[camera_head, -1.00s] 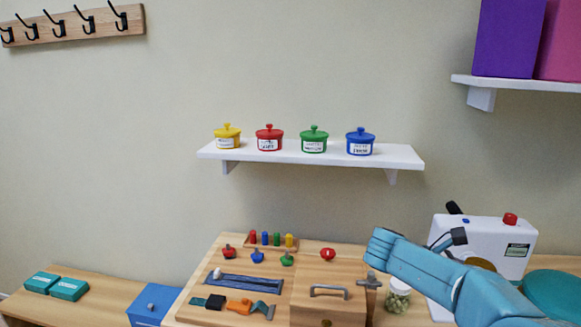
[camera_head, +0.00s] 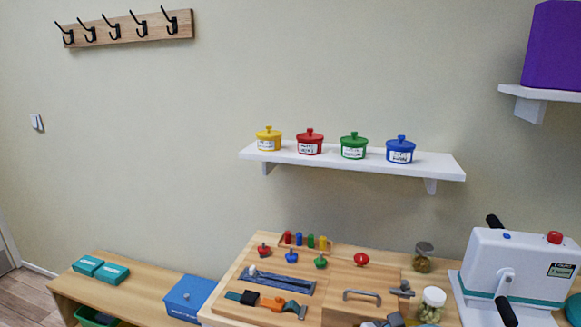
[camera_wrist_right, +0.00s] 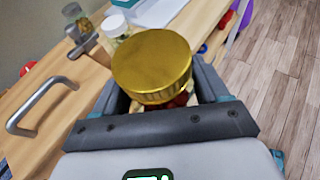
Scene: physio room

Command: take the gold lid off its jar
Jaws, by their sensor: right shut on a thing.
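The gold lid (camera_wrist_right: 152,62) is large in the right wrist view, a round disc with a ridged rim. It sits on its jar (camera_wrist_right: 181,101), of which only a small reddish part shows below the rim. My right gripper (camera_wrist_right: 160,97) is shut on the jar, its fingers on either side beneath the lid. The lid hides most of the jar and the fingertips. In the head view the gold lid is not visible. A small bluish part at the bottom edge may be mine. My left gripper is in neither current view.
A white-lidded jar (camera_head: 432,300) and a dark-lidded jar (camera_head: 423,260) stand on the table behind a grey handle (camera_head: 361,294). A white machine (camera_head: 515,265) stands at right. Coloured pots line a wall shelf (camera_head: 440,168). The floor (camera_wrist_right: 275,70) beside the table is clear.

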